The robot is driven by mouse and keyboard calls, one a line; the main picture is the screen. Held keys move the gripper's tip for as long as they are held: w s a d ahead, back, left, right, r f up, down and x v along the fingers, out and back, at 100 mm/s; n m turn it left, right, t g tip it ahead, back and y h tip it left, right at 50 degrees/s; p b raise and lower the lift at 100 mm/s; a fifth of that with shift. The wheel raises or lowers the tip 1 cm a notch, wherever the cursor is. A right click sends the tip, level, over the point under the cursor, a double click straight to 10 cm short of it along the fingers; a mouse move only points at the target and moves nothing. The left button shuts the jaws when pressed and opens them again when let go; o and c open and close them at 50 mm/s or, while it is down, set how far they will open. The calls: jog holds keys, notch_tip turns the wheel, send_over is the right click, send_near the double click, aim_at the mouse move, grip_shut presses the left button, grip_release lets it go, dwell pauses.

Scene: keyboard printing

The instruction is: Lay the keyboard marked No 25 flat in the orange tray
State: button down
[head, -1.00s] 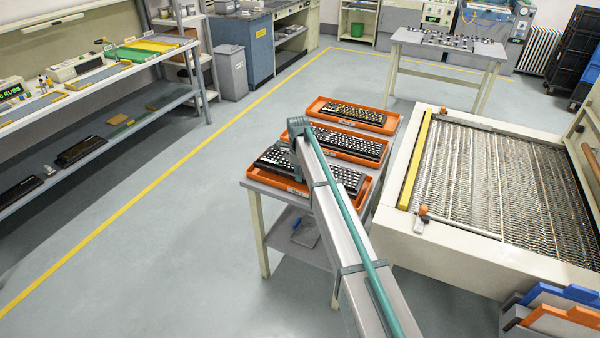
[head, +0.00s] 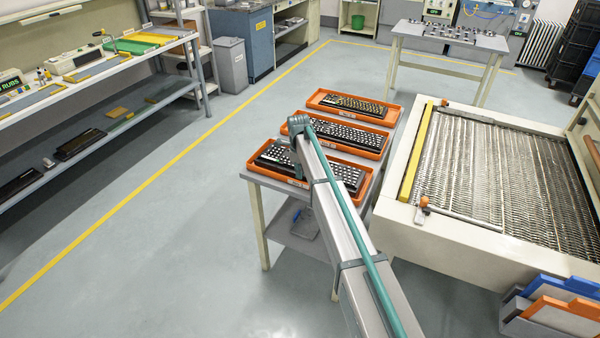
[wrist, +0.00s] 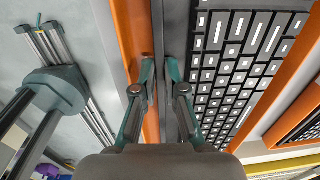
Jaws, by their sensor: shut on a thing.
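A dark keyboard with white-marked keys (head: 348,178) lies in the nearest orange tray (head: 270,177) in the head view, looking roughly level. My arm crosses over its middle. No number is readable on it. In the wrist view my gripper (wrist: 159,72) is shut on the long edge of this keyboard (wrist: 240,60), beside the tray's orange wall (wrist: 128,35). In the head view my arm hides the fingertips. The keyboard's contact with the tray floor cannot be seen.
Two more orange trays with keyboards, a middle one (head: 345,133) and a far one (head: 352,104), stand behind on the same small table (head: 258,184). A large machine with a wire-mesh bed (head: 490,185) stands close at right. The floor at left is clear.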

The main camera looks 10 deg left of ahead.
jog(key=shift+f, duration=0.35)
dwell(0.5)
jog(key=c, duration=1.2)
grip_release()
jog(key=shift+r, duration=0.1)
jog(key=shift+r+p, duration=1.3)
jog(key=shift+r, duration=2.15)
